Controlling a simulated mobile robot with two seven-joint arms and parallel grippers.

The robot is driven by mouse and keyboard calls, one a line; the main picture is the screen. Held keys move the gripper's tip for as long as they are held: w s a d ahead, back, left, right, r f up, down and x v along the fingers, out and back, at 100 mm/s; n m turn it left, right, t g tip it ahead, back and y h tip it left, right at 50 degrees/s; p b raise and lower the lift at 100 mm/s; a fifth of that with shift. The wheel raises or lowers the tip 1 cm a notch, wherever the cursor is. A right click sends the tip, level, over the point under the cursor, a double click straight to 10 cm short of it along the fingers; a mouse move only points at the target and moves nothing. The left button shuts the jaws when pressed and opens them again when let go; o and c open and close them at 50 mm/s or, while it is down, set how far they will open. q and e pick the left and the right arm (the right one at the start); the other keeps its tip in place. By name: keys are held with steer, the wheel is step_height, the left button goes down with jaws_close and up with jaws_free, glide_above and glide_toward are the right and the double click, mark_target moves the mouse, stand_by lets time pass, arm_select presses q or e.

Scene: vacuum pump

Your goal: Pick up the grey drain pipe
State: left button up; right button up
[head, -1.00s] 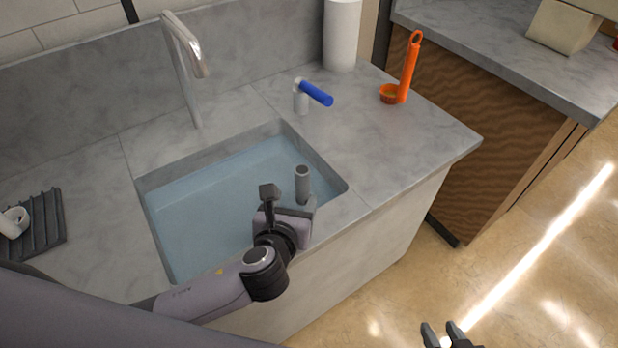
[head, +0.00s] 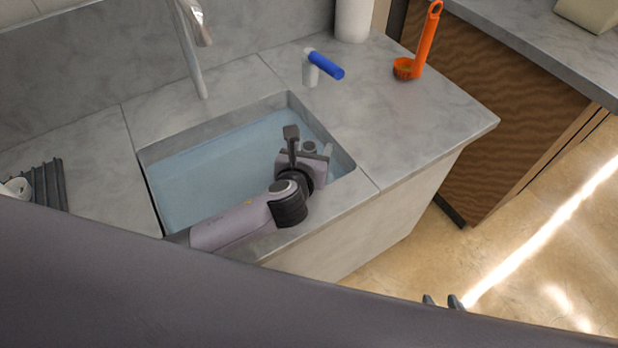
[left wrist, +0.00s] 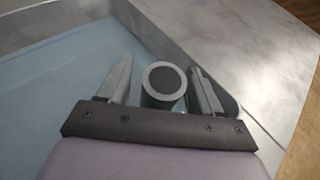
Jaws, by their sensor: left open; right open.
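The grey drain pipe (head: 309,147) stands upright in the right front corner of the water-filled sink (head: 148,158). Its round, dark-centred top (left wrist: 163,82) shows clearly in the left wrist view. My left gripper (head: 317,155) is open at the pipe, with one finger on each side of it in the left wrist view (left wrist: 160,70). A small gap shows on both sides. The pipe's lower part is hidden by my gripper and wrist. My right gripper (head: 443,301) shows only its fingertips, low at the right, over the floor and far from the sink.
The sink's right wall and rim (left wrist: 230,104) are close beside the right finger. A metal faucet (head: 193,50) rises behind the sink.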

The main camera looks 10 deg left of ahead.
arm_select(q)
steer(key=shift+w, duration=0.1)
jaws_close()
